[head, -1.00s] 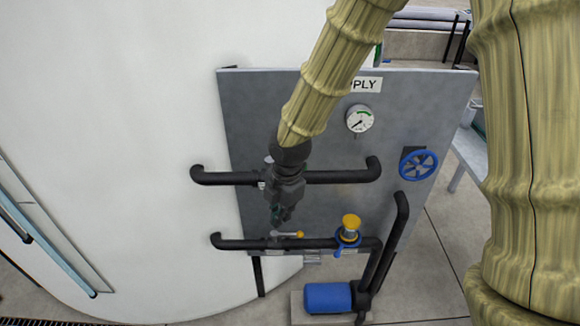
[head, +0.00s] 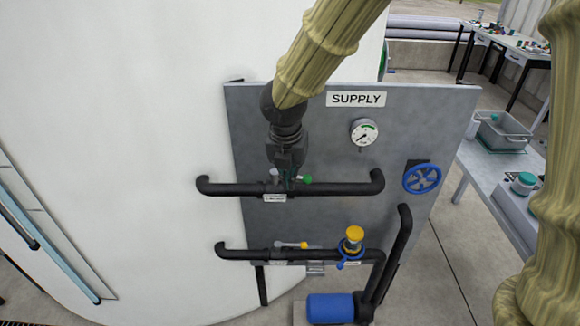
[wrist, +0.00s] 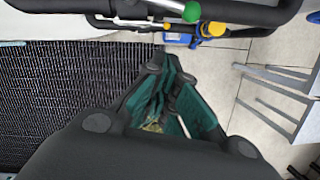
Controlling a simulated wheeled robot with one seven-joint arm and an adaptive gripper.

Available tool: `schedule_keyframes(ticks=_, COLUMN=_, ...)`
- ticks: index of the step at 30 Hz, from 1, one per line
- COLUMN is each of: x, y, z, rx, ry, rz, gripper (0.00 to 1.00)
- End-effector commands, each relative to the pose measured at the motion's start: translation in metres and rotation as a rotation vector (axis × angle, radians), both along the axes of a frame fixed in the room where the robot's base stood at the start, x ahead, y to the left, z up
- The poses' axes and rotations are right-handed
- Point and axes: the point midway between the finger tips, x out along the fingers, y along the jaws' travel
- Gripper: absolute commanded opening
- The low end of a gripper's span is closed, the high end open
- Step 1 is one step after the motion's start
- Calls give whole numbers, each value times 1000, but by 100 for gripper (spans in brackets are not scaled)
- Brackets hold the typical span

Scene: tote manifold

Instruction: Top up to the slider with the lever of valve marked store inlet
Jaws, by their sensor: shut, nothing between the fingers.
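My gripper (head: 289,178) is shut and empty, at the upper black pipe (head: 345,189) in the head view. It partly hides a valve there with a green-ended lever (head: 306,179); the green end also shows in the wrist view (wrist: 192,12), beyond the fingers. A small label (head: 275,198) hangs below this valve, too small to read. The lower pipe has a valve with a yellow-ended lever (head: 303,245); its label is unreadable. I cannot tell which valve is the store inlet. A pale blue tube (head: 52,252) runs on the white tank (head: 130,150); no slider is clearly visible.
The grey panel (head: 420,120) carries a SUPPLY sign (head: 356,99), a gauge (head: 364,132) and a blue handwheel (head: 422,178). A yellow-topped blue fitting (head: 352,246) and a blue pump (head: 330,308) are below. A table with a grey tote (head: 503,133) stands right.

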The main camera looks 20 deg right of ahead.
Motion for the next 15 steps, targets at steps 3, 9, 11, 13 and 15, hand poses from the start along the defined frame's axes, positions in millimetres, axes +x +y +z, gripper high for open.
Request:
schedule_keyframes(ticks=3, x=3, y=-2, z=-16, rx=-2, ry=4, rz=-2, gripper=0)
schedule_keyframes(ticks=9, x=8, y=-5, z=-42, rx=-2, ry=2, rz=-1, gripper=0)
schedule_keyframes(ticks=11, x=10, y=-6, z=-50, rx=-3, ry=3, rz=0, gripper=0)
schedule_keyframes(ticks=13, x=14, y=-8, z=-54, rx=0, ry=1, rz=-2, gripper=0)
schedule_keyframes(ticks=15, x=22, y=-13, z=-55, rx=1, ry=1, rz=-3, gripper=0)
